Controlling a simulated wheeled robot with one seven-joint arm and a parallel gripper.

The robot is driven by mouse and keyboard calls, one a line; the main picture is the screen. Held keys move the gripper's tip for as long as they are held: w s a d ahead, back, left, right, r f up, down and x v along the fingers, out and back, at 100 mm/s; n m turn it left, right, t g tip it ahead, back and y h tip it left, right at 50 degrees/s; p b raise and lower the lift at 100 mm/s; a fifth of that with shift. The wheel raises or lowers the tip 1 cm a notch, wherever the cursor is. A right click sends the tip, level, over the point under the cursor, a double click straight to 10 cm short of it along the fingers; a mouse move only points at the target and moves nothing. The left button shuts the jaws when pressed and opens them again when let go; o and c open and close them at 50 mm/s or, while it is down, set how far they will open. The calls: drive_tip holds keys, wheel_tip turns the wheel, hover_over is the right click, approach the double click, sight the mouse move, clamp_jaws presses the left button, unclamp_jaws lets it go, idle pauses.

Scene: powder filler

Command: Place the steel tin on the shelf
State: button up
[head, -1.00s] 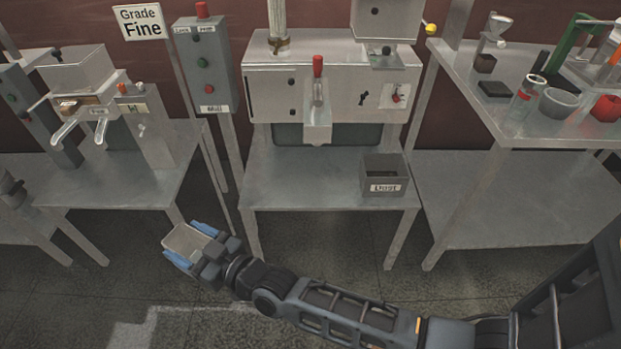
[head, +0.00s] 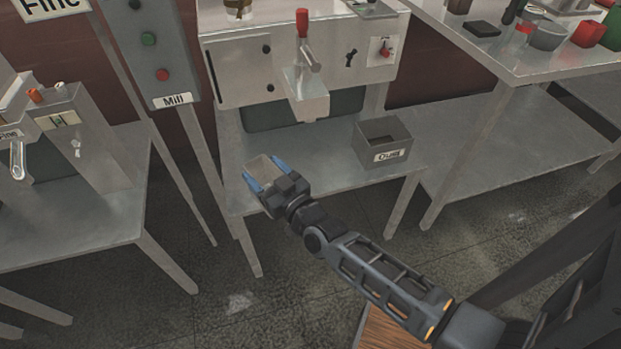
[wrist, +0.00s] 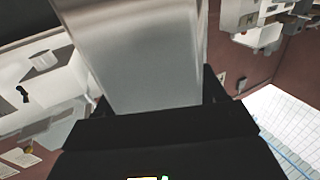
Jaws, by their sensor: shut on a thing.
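The steel tin (head: 262,167) is an open-topped, grey metal box between the blue fingertips of my gripper (head: 264,174) in the head view. My gripper is shut on it. The tin appears to be in front of or over the left part of the grey shelf (head: 325,150) under the mill; I cannot tell its height above that surface. In the wrist view the tin (wrist: 145,60) fills the upper middle as a smooth grey wall, and the fingers are mostly hidden.
A grey box labelled Dust (head: 383,145) stands on the shelf's right side. The mill's spout (head: 307,95) hangs above the shelf. The Mill control post (head: 150,50) stands to the left. Shelf space between the tin and the Dust box looks clear.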

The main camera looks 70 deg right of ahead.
drive_tip(key=s+d+f+m+g+h+b, duration=0.4)
drive_tip(key=s+d+f+m+h+b, duration=0.25)
drive_tip(key=s+d, duration=0.45)
drive_tip(key=w+d+f+n+b, duration=0.2)
drive_tip(key=w+d+f+b, duration=0.3)
drive_tip(key=w+d, duration=0.5)
drive_tip(key=d, duration=0.3)
drive_tip(key=shift+w+y, duration=0.15)
drive_tip(key=shift+y, duration=0.2)
drive_tip(key=shift+f, duration=0.15)
drive_tip(key=o, duration=1.5)
drive_tip(key=shift+o, duration=0.2)
